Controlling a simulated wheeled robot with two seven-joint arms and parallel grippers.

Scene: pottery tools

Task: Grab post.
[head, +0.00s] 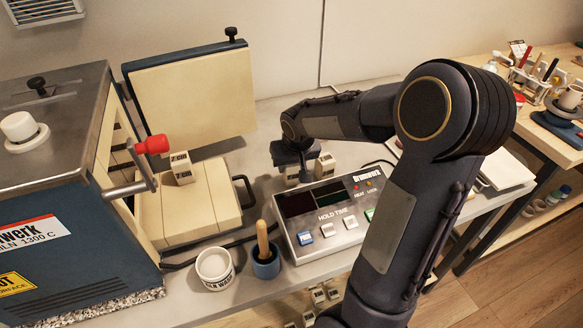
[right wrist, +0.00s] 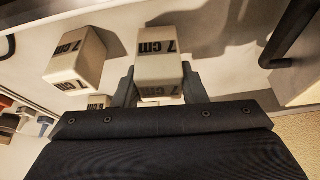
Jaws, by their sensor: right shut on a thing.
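A cream post marked 7 cm (right wrist: 160,72) is between the fingers of my right gripper (right wrist: 160,88), which is shut on it. In the head view my right gripper (head: 299,164) is low over the grey bench, behind the control box, and partly hides the held post (head: 291,177). A second post (head: 325,165) stands just right of it; it also shows at left in the right wrist view (right wrist: 77,57). A third post (head: 181,168), marked 7 cm, stands on the cream slab by the kiln. My left gripper is not in view.
The control box (head: 325,215) with buttons is directly in front of my right gripper. A white cup (head: 215,268) and a blue pot (head: 266,265) with a wooden-handled tool stand at the front. The blue kiln (head: 60,220) and its open lid (head: 195,97) are left.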

